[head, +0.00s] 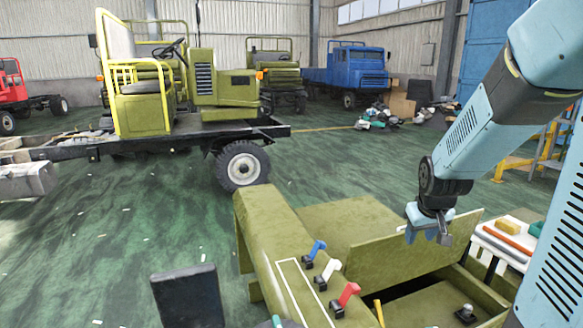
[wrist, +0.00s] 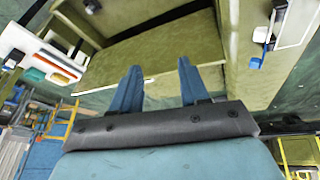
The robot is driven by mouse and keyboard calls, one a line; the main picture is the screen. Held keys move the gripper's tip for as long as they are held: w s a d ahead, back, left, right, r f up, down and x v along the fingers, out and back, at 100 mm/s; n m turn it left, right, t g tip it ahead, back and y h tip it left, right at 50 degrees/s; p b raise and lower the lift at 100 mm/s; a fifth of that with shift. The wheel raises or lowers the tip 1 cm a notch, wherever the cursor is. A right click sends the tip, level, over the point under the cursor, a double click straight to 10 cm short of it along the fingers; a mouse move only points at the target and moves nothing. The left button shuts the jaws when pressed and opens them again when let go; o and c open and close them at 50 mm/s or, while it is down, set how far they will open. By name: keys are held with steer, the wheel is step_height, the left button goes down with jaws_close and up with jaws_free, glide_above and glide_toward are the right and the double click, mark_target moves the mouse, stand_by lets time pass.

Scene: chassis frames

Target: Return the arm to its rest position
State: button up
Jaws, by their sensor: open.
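My arm comes in from the right of the head view and bends down at the elbow. My gripper (head: 428,236) hangs at its end, above or in front of the raised olive panel (head: 447,246) of the olive cabinet; I cannot tell the exact gap. In the wrist view, the two blue fingers of my gripper (wrist: 158,78) stand apart with nothing between them. The olive panel (wrist: 140,55) lies beyond the fingertips there.
A blue lever (head: 317,250), a white lever (head: 330,269) and a red lever (head: 348,295) stand on the cabinet's top, left of my gripper. A white tray (head: 490,240) with coloured items is at right. An olive truck chassis (head: 120,140) stands behind on open green floor.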

steer(key=s+a+r, duration=0.4)
steer(key=s+r, duration=0.3)
steer(key=s, duration=0.2)
steer(key=s+a+r+m+t+y, duration=0.1)
steer(key=s+a+r, duration=0.3)
steer(key=s+r, duration=0.3)
steer(key=shift+s+a+r, duration=0.2)
steer(key=shift+s, duration=1)
